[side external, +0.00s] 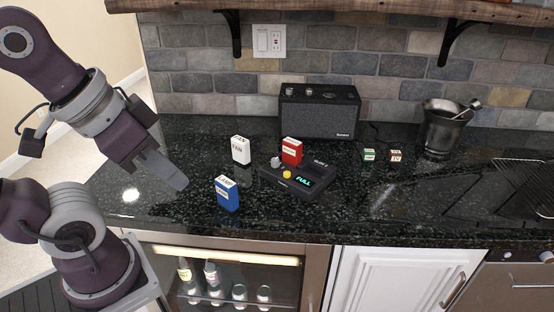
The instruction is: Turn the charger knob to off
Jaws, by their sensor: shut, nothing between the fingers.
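The black charger (316,198) sits on the dark counter in the middle of the side external view. Its lit display (304,181) reads "FULL". A grey knob (275,162) stands at its back left corner; its pointer setting is too small to tell. A yellow round part (287,174) is in front of the knob. A red battery-like block (292,150) stands upright at the charger's back, seemingly in it. My gripper (180,184) is shut and empty, above the counter to the left of the charger, apart from everything.
A white block marked "FAN" (240,150) and a blue block (227,193) stand between my gripper and the charger. A black speaker (320,111) is behind. Small green (368,155) and red (395,156) blocks, a metal mortar (444,132) and a wire rack (525,180) are to the right.

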